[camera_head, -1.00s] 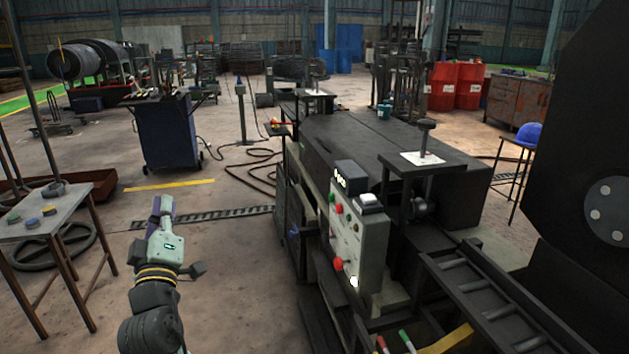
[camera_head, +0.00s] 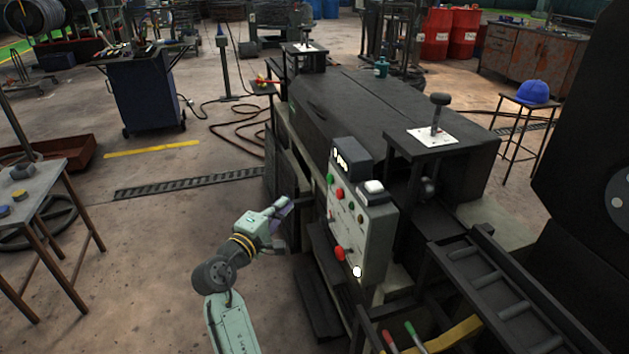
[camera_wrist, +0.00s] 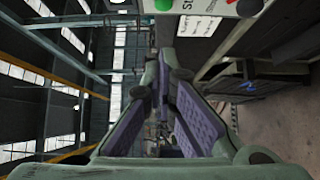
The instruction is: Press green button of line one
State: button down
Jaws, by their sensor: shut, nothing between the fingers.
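A grey control box (camera_head: 368,240) stands on the dark machine, its button face turned left. On that face are a small green button (camera_head: 330,180) at the upper far edge and a red button (camera_head: 338,194) just beside it. The wrist view shows a green button (camera_wrist: 163,4) cut by the top edge. My gripper (camera_head: 288,202) is shut and empty. It is left of the box face, apart from the green button and lower in the picture. Its purple-padded fingers (camera_wrist: 162,85) show in the wrist view. The panel lettering is too small to read.
A larger red knob (camera_head: 339,253) and a lit white lamp (camera_head: 357,271) sit low on the box. A small table (camera_head: 38,190) stands at left. The floor between table and machine is clear.

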aim_at(330, 179)
jog(key=shift+w, duration=0.15)
jog(key=s+d+p+x, duration=0.1)
jog(key=p+x, duration=0.3)
jog(key=x, duration=0.8)
jog(key=shift+w+d+p, duration=0.15)
jog(key=shift+d+p, duration=0.15)
jog(key=shift+d, duration=0.6)
